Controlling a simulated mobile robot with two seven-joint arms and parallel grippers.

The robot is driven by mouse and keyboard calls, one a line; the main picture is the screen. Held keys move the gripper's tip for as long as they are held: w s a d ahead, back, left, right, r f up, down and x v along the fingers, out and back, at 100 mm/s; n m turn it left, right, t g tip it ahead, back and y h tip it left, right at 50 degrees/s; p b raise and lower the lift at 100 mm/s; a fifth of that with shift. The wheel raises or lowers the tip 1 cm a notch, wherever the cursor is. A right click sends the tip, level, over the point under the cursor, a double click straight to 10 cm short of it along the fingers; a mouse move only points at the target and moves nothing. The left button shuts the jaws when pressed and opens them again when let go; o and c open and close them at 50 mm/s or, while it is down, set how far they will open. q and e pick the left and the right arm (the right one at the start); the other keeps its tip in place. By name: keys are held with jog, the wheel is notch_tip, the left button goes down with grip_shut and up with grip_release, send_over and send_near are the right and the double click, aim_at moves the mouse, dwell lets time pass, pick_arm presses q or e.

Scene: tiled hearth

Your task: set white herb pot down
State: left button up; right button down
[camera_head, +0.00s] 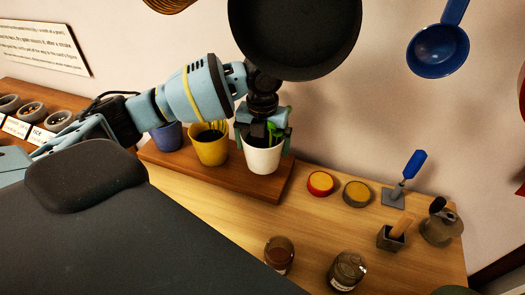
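The white herb pot (262,158) with green leaves is upright at the right part of a raised brown wooden board (215,178). My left gripper (263,141) reaches in from the left and points down over the pot. Its two fingers lie along the left and right sides of the rim and look closed against it. The gripper hides part of the plant. The pot's base looks on or just above the board; I cannot tell which. My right gripper is not in view.
A yellow pot (210,148) and a blue pot (167,136) stand left of the white one. A dark pan (295,35) hangs above. Two round tins (320,183), jars (347,270) and a blue-handled tool (404,178) stand on the counter to the right.

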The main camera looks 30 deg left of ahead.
pick_arm(q)
jog(key=shift+w+a+f, duration=0.15)
jog(key=shift+w+f, duration=0.05)
jog(key=shift+f, duration=0.05)
notch_tip(320, 180, down, 2)
jog(key=shift+f, duration=0.45)
jog(key=shift+f, duration=0.1)
jog(key=o, duration=1.1)
jog(key=shift+f, duration=0.1)
